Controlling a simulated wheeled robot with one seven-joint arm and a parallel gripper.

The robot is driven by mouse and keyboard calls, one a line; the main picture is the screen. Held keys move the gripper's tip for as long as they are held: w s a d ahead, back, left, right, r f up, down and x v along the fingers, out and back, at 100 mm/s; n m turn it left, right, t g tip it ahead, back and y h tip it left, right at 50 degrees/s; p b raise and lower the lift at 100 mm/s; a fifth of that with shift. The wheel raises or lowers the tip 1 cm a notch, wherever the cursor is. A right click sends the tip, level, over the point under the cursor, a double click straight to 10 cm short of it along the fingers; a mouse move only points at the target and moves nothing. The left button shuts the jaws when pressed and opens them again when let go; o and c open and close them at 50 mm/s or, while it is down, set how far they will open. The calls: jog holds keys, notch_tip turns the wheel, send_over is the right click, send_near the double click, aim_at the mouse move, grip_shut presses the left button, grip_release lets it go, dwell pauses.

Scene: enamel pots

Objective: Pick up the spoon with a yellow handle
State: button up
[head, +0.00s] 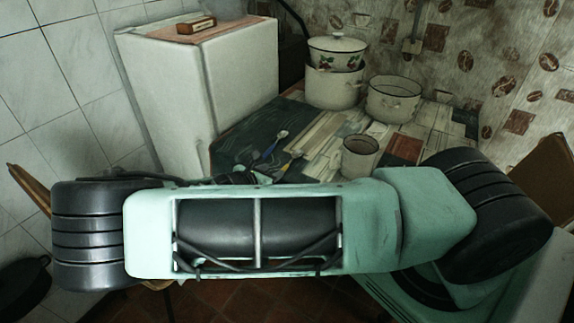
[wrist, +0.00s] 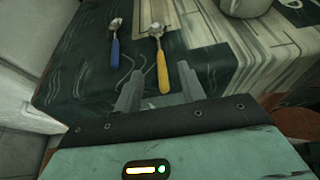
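The spoon with a yellow handle (wrist: 163,75) lies on the patterned tabletop (wrist: 85,75), its metal bowl pointing away from me. In the head view its yellow handle (head: 284,168) shows just beyond my arm. My gripper (wrist: 158,84) is open, with one grey finger on each side of the yellow handle's near end in the wrist view. Nothing is held between the fingers. I cannot tell the height of the fingertips above the table. A spoon with a blue handle (wrist: 115,48) lies to the left. In the head view my arm hides most of the gripper.
A white mug (head: 360,157) stands right of the spoons. An open enamel pot (head: 394,99) and a stacked pot (head: 333,88) with a lidded floral pot (head: 337,52) stand behind. A white cabinet (head: 240,80) borders the table at left. The table around the spoons is clear.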

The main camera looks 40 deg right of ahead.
aim_at(287, 165)
jog(key=x, duration=0.4)
jog(key=p+x, duration=0.1)
jog(key=x, duration=0.3)
jog(key=shift+f, duration=0.25)
grip_shut()
